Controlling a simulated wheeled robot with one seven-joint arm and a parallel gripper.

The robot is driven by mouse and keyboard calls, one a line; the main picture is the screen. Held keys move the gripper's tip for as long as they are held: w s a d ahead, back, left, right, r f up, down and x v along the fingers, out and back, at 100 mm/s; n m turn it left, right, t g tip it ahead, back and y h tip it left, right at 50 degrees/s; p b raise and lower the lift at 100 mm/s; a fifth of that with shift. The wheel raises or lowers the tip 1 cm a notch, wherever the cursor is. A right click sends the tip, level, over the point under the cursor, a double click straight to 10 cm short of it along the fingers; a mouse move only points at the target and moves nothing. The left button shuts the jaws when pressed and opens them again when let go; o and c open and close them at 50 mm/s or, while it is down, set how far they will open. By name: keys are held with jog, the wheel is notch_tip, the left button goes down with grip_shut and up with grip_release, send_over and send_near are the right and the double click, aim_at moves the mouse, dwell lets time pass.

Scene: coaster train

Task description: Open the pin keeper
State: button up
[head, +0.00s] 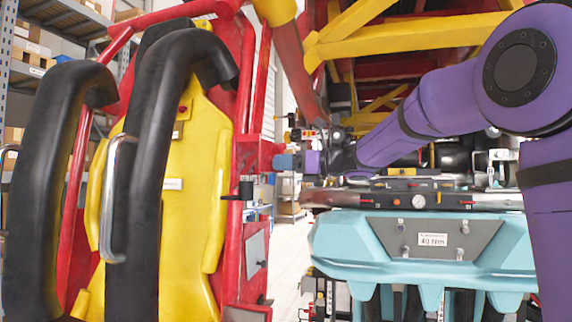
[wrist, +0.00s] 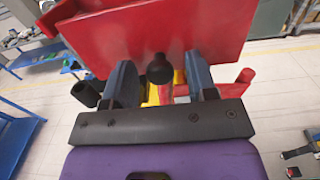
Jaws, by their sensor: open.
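My gripper (head: 280,162) reaches left to a red bracket (head: 258,154) on the side of the red seat frame. In the wrist view its two blue-grey fingers (wrist: 160,66) stand apart, one on each side of a round black knob (wrist: 159,74) below the red plate (wrist: 165,35). I see no finger pressing on the knob. A black cylinder (wrist: 85,93) sits just outside the left finger. In the head view a black cylinder (head: 246,189) on a short arm sits below the bracket. I cannot tell for certain which part is the pin keeper.
A yellow seat (head: 185,190) with black padded restraints (head: 160,150) fills the left. A turquoise cart (head: 420,255) with tools on top stands at right. Red and yellow beams (head: 400,40) hang above. A pale floor strip (head: 295,240) shows between the seat and the cart.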

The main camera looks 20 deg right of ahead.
grip_shut()
